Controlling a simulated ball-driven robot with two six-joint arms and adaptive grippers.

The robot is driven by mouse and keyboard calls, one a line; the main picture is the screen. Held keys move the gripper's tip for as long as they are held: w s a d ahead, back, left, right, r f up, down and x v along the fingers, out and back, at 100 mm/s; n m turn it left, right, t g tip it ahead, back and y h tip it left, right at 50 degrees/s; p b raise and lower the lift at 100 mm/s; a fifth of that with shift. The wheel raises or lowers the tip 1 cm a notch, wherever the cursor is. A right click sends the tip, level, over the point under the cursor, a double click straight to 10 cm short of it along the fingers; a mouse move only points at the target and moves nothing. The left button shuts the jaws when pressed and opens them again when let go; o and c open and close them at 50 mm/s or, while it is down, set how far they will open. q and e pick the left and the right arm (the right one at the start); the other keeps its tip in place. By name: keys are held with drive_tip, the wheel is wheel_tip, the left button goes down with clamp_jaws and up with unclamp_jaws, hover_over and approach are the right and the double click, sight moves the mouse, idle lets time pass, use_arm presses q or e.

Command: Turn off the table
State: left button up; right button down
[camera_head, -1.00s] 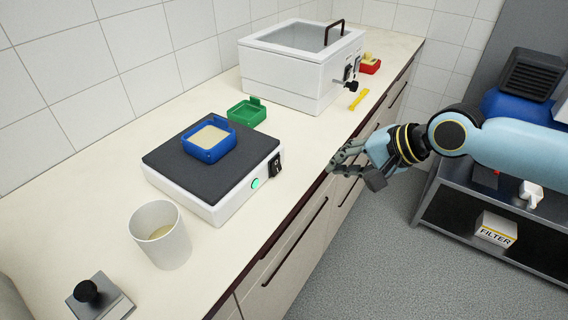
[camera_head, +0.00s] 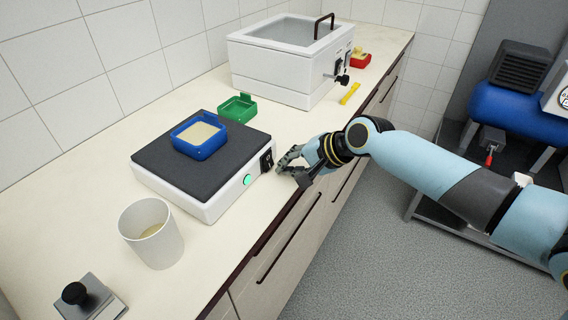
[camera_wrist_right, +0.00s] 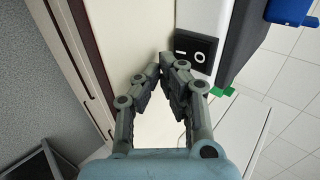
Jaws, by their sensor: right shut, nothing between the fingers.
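The table is a white box with a dark grey top (camera_head: 185,178) on the counter, in the head view. On its front face are a glowing green light (camera_head: 247,180) and a black rocker switch (camera_head: 267,161). The switch (camera_wrist_right: 195,51) also shows in the right wrist view, with a bar mark and a ring mark. My right gripper (camera_head: 283,162) is shut and empty, just to the right of the switch; in the wrist view its fingertips (camera_wrist_right: 172,62) lie close beside the switch plate. I cannot tell whether they touch it. My left gripper is not in view.
A blue tray (camera_head: 198,151) with tan contents sits on the dark top. A green tray (camera_head: 238,108) stands behind. A white cup (camera_head: 152,233) and a black-knobbed block (camera_head: 90,300) are in front. A white lidded bath (camera_head: 285,90), a yellow strip (camera_head: 350,93) and a red tray (camera_head: 360,60) lie beyond.

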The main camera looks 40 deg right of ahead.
drive_tip(key=shift+w+a+f, duration=0.1)
drive_tip(key=shift+w+a, duration=0.2)
drive_tip(key=shift+w, duration=0.4)
drive_tip(key=shift+w+f+b, duration=0.15)
drive_tip(key=shift+f+b, duration=0.25)
drive_tip(key=shift+b, duration=0.3)
drive_tip(key=shift+w+a+r+t, duration=0.1)
drive_tip(key=shift+w+t, duration=0.05)
drive_tip(key=shift+t, duration=0.25)
drive_tip(key=shift+r, duration=0.2)
